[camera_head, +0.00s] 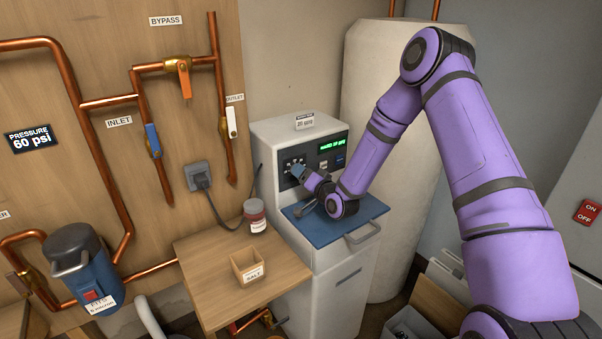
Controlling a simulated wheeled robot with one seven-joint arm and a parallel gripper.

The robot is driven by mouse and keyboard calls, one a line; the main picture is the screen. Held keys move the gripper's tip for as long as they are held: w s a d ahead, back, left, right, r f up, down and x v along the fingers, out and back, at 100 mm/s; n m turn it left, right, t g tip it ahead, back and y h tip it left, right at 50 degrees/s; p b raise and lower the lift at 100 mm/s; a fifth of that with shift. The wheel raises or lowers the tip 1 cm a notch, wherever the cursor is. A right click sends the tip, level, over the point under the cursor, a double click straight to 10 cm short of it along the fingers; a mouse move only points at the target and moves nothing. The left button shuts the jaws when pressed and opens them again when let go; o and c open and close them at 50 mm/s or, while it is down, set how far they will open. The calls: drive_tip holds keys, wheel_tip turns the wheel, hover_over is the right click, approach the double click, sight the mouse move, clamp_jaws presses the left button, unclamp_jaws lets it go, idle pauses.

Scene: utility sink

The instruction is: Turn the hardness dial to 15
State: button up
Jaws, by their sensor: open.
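The hardness dial (295,165) is on the dark control panel of the white softener cabinet (283,133). My gripper (301,172) is at the dial, with my purple arm reaching in from the right. The gripper covers much of the dial, so its pointer and setting cannot be read. I cannot tell whether the fingers touch the knob. A green lit display (333,144) is on the panel to the right of the dial; its text is too small to read surely.
A blue lid (372,209) with a grey handle lies below my wrist. A wooden table (200,262) at left holds a jar (255,214) and a small salt box (247,267). Copper pipes with valves run along the left wall. A tall pale tank (385,75) stands behind my arm.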

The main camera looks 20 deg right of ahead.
drive_tip(key=v, duration=0.8)
drive_tip(key=s+d+r+n+g+h, duration=0.1)
drive_tip(key=s+r+n+g+h, duration=0.2)
drive_tip(key=r, duration=0.7)
drive_tip(key=s+d+r+n+g+h, duration=0.25)
drive_tip(key=s+r, duration=0.25)
drive_tip(key=r, duration=0.5)
drive_tip(key=s+r+g, duration=0.2)
drive_tip(key=s+r, duration=0.1)
drive_tip(key=s, duration=0.7)
drive_tip(key=s+r+g, duration=0.2)
drive_tip(key=s+r, duration=0.2)
drive_tip(key=s, duration=0.6)
drive_tip(key=s+r+g, duration=0.2)
drive_tip(key=s+r, duration=0.2)
drive_tip(key=s, duration=0.7)
drive_tip(key=shift+r, duration=0.2)
